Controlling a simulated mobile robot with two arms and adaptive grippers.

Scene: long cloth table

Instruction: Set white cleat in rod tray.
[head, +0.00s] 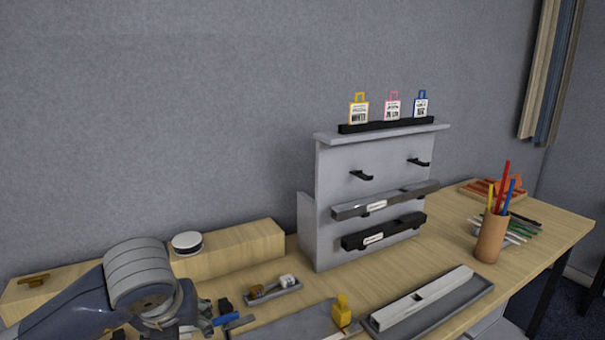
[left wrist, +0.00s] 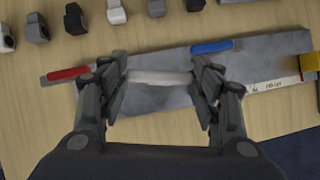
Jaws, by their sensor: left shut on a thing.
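My left gripper (head: 190,325) is low at the left front of the table, partly cut off by the head view's lower edge. In the left wrist view its two fingers (left wrist: 160,78) stand wide apart, shut on the ends of a pale white bar (left wrist: 160,77). The bar is over a grey slab (left wrist: 265,68); I cannot tell whether it touches it. I cannot tell for sure that this bar is the white cleat. A long grey tray (head: 440,318) with a white slotted bar (head: 420,299) stands at front right; it may be the rod tray. My right gripper is not in view.
A red bar (left wrist: 68,74) and a blue bar (left wrist: 212,46) flank the fingers. Several small clips line the back. A small tray (head: 272,293) holds two pieces. A yellow block (head: 342,311), grey rack (head: 335,220) and pencil cup (head: 490,240) stand rightward.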

